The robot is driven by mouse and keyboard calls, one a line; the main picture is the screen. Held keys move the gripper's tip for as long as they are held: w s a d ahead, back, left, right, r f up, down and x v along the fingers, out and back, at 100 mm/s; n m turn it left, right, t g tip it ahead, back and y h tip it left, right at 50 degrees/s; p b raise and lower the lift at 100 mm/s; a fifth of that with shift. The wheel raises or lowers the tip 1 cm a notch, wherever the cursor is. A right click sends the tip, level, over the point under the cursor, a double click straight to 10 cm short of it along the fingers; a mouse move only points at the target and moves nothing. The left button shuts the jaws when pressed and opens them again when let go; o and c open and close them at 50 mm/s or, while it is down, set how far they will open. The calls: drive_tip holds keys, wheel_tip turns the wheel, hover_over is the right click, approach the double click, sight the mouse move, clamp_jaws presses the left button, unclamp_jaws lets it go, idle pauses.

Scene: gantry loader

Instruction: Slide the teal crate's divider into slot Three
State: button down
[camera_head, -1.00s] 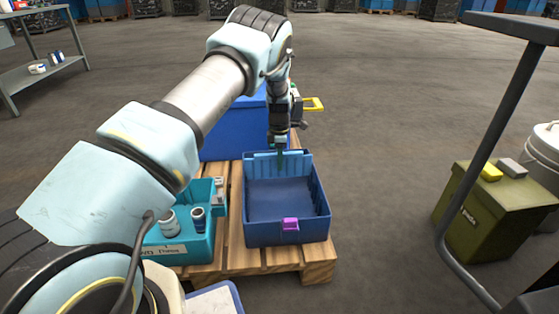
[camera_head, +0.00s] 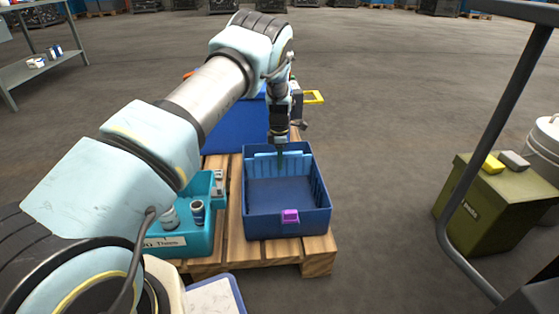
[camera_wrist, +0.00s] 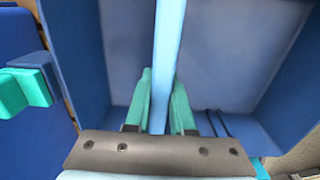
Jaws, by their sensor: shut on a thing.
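My gripper (camera_head: 281,160) is over the back part of a dark blue crate (camera_head: 287,232) on the pallet. Its green fingers (camera_wrist: 161,78) are shut on the top edge of a light blue divider panel (camera_wrist: 168,35). The divider (camera_head: 263,162) stands upright inside the blue crate, near the back wall, with its top a little below the rim. Its lower edge and slot are hidden, and I cannot tell which slot it is in. A teal crate (camera_head: 190,243) with a white label stands left of the blue crate, holding small cans; my arm covers part of it.
A wooden pallet (camera_head: 318,252) carries the crates. A larger blue bin (camera_head: 232,132) stands close behind the gripper, with a yellow frame (camera_head: 314,97) beside it. An olive box (camera_head: 482,205) and dark rail (camera_head: 478,145) stand right. Floor between is clear.

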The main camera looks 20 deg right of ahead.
drive_tip(key=shift+f+b, duration=0.7)
drive_tip(key=shift+f, duration=0.85)
unclamp_jaws()
idle(0.4)
drive_tip(key=shift+r+p, duration=2.6)
drive_tip(key=shift+r, duration=0.85)
